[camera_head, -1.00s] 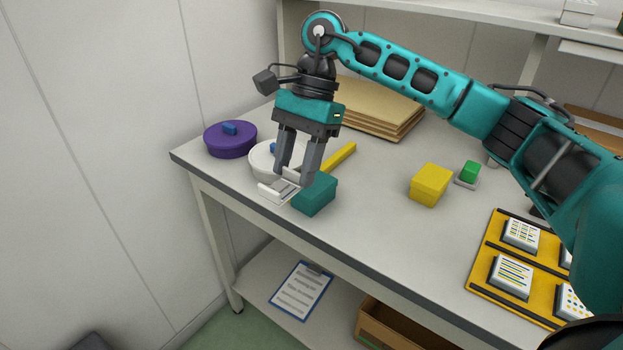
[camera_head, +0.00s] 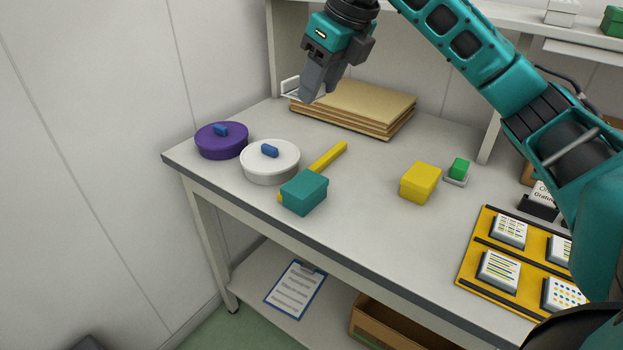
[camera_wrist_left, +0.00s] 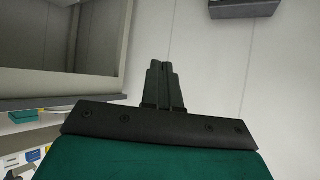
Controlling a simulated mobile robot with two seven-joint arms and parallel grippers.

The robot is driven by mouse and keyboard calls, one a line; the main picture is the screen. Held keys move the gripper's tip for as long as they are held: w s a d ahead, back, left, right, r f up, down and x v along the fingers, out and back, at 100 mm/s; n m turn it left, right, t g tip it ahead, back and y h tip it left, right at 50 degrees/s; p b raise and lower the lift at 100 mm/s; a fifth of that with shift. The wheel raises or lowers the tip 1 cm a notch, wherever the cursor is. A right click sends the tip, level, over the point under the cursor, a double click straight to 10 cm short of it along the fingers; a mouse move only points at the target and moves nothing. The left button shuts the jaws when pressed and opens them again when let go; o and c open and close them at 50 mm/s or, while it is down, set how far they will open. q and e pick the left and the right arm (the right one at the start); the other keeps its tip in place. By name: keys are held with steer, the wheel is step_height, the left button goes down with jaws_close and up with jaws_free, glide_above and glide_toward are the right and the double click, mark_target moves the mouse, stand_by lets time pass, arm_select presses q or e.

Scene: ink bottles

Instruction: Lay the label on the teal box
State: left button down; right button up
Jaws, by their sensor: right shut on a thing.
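The teal box (camera_head: 303,193) sits near the front edge of the table, with its top bare. My right gripper (camera_head: 312,92) is shut on the white label (camera_head: 290,88), high above the back left of the table, behind the teal box in the picture. Only the left part of the label shows; the fingers hide the rest. My left gripper (camera_wrist_left: 164,88) shows only in the left wrist view, with its fingers together and nothing visible between them.
A white lidded pot (camera_head: 271,172) and a purple one (camera_head: 221,146) stand left of the teal box. A yellow bar (camera_head: 330,156) lies behind it. Brown boards (camera_head: 360,107) are stacked at the back. A yellow box (camera_head: 420,183) and yellow tray (camera_head: 484,248) are right.

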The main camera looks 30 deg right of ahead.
steer(key=b, duration=0.2)
glide_above(313, 188)
steer(key=s, duration=0.1)
step_height(313, 188, down, 13)
steer(key=f, duration=0.5)
steer(key=shift+s+d+f, duration=0.15)
steer(key=shift+d, duration=0.2)
arm_select(q)
steer(key=shift+w+d+f, duration=0.3)
steer(key=shift+w+d, duration=0.05)
steer(key=shift+d, duration=0.25)
arm_select(e)
steer(key=shift+f, duration=0.15)
steer(key=o, duration=1)
arm_select(q)
steer(key=shift+f+h, duration=0.15)
steer(key=shift+h, duration=0.15)
